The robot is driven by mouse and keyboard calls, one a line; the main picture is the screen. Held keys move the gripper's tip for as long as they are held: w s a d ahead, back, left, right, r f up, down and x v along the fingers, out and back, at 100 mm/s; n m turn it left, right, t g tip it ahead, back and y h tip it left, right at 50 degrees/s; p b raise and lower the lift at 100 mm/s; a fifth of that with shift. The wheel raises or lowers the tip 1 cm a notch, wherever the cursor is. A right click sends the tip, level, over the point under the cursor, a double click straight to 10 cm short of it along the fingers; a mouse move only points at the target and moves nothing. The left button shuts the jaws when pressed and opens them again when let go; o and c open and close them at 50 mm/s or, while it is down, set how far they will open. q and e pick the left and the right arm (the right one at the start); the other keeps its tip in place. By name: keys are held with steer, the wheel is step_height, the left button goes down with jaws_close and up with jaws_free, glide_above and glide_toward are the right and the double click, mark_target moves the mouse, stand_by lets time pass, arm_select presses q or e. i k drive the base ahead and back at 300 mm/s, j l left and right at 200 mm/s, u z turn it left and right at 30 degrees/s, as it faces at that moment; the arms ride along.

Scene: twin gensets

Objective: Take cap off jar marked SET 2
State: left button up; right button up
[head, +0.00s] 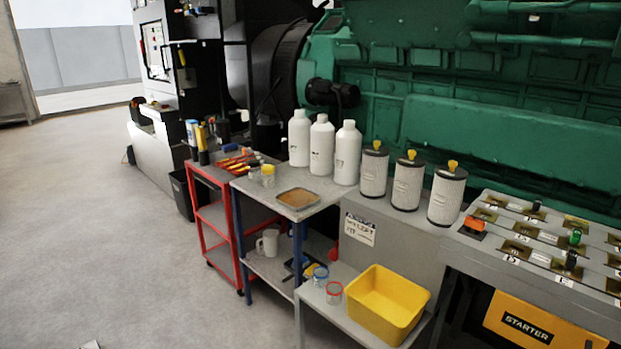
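Two small clear jars stand on the low grey bench: one with a blue cap (320,275) and one with a red cap (334,292), just left of the yellow bin. A small jar with a yellow cap (268,175) stands on the blue-legged table, beside another small clear jar (254,174). All are small in view, and I cannot read a SET 2 marking on any of them. Neither of my grippers is in view.
A yellow bin (390,302) sits on the low bench (345,325). White bottles (321,145) and a tan tray (298,198) are on the blue-legged table. Filter canisters (408,183) stand right of them. A red cart (212,215) is left. Open floor (100,240) lies left.

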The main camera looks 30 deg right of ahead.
mark_target(254, 173)
steer(key=i+j+z, duration=0.1)
steer(key=i+z, duration=0.25)
steer(key=i+j+z, duration=0.15)
steer(key=z, duration=0.25)
steer(key=i+j+z, duration=0.35)
steer(key=k+l, duration=0.1)
